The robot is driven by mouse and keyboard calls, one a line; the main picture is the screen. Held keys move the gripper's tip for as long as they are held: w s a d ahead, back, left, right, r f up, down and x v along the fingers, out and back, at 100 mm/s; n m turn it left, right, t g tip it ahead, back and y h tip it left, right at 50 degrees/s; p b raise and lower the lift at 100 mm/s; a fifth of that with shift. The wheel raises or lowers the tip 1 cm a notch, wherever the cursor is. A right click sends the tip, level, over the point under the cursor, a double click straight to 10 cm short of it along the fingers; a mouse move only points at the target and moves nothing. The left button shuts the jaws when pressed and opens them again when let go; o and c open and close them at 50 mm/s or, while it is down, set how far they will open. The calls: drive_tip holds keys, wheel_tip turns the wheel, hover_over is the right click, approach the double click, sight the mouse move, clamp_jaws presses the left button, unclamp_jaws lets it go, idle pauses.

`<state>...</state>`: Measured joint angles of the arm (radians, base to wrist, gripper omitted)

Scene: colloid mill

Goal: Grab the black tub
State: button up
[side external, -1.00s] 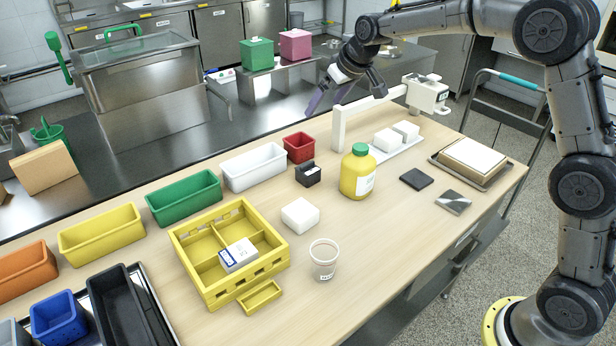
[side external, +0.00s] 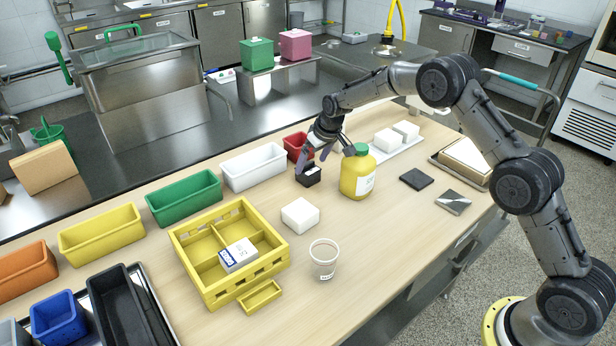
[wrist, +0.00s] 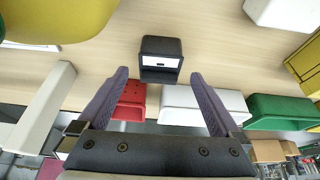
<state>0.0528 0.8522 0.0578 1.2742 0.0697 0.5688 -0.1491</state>
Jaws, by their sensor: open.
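A small black tub (side external: 308,178) with a pale label stands on the wooden table, in front of the red bin and left of the yellow jar. My gripper (side external: 314,159) is open and empty just above it, partly covering it in the side view. In the wrist view the tub (wrist: 161,48) lies upper centre, just ahead of the gap between my two spread fingertips (wrist: 160,75). I cannot tell whether a finger touches it.
The yellow jar (side external: 354,178) with a green lid stands close on the right. The red bin (side external: 292,142) and white bin (side external: 254,167) are close behind and left. A white block (side external: 300,214) lies in front. A longer black bin (side external: 118,312) is at front left.

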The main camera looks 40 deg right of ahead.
sight(309, 169)
drive_tip(key=shift+x, duration=2.6)
drive_tip(key=shift+c, duration=0.3)
drive_tip(key=c, duration=1.2)
